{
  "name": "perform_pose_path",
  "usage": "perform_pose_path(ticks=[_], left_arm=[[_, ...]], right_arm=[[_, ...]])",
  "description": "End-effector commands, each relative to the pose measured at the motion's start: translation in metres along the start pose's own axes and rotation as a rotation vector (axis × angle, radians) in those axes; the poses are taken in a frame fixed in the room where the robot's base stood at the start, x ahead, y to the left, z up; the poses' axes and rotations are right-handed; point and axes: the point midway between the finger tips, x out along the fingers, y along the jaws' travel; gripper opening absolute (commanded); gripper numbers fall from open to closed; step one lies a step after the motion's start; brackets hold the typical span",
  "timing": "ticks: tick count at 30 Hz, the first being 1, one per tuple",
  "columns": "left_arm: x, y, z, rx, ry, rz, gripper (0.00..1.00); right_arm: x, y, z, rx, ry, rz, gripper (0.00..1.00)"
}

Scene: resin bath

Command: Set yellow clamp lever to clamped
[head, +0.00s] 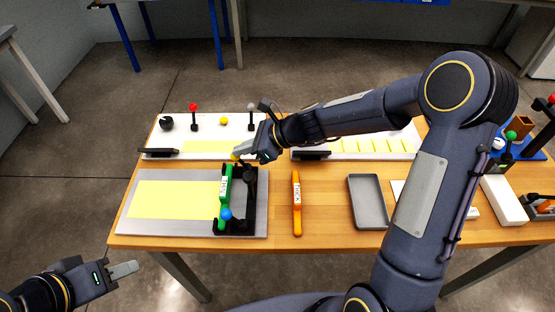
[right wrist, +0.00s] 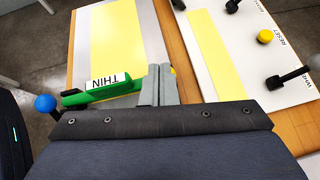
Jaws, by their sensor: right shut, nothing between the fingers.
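The yellow clamp lever shows only as a small yellow knob (head: 235,157) at the back of the black clamp frame (head: 250,192); a sliver of yellow also shows by the fingers in the right wrist view (right wrist: 173,71). My right gripper (head: 243,156) is shut and empty, right at this knob; I cannot tell whether they touch. In the right wrist view, its fingers (right wrist: 158,78) are together beside the end of a green bar (right wrist: 100,93) labelled THIN. The lever's arm is mostly hidden. My left gripper (head: 124,270) is off the table's front left; its finger gap cannot be made out.
A blue ball (head: 226,214) is at the clamp's front. An orange bar (head: 297,205) and a grey tray (head: 368,202) lie to the right. A white panel (head: 155,140) with a red-topped lever (head: 193,108) and a yellow button (head: 224,121) stands behind.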

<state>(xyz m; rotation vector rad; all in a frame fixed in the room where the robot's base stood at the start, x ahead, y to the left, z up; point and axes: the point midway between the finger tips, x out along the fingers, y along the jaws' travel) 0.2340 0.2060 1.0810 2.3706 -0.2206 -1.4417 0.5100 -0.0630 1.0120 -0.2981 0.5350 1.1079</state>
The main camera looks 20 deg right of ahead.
Motion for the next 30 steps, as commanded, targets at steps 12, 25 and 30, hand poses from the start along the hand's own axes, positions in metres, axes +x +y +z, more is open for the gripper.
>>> perform_pose_path(ticks=[12, 25, 30], left_arm=[[0.0, 0.0, 0.0, 0.0, 0.0, 0.0, 0.36], [-0.001, 0.0, 0.0, 0.0, 0.0, 0.0, 0.36], [-0.009, 0.004, -0.005, 0.0, 0.0, 0.0, 0.36]], right_arm=[[0.008, 0.001, 0.004, 0.0, 0.0, -0.001, 0.0], [0.008, 0.001, 0.004, 0.0, 0.0, -0.001, 0.0], [-0.002, 0.0, 0.01, 0.0, 0.0, -0.001, 0.0]])
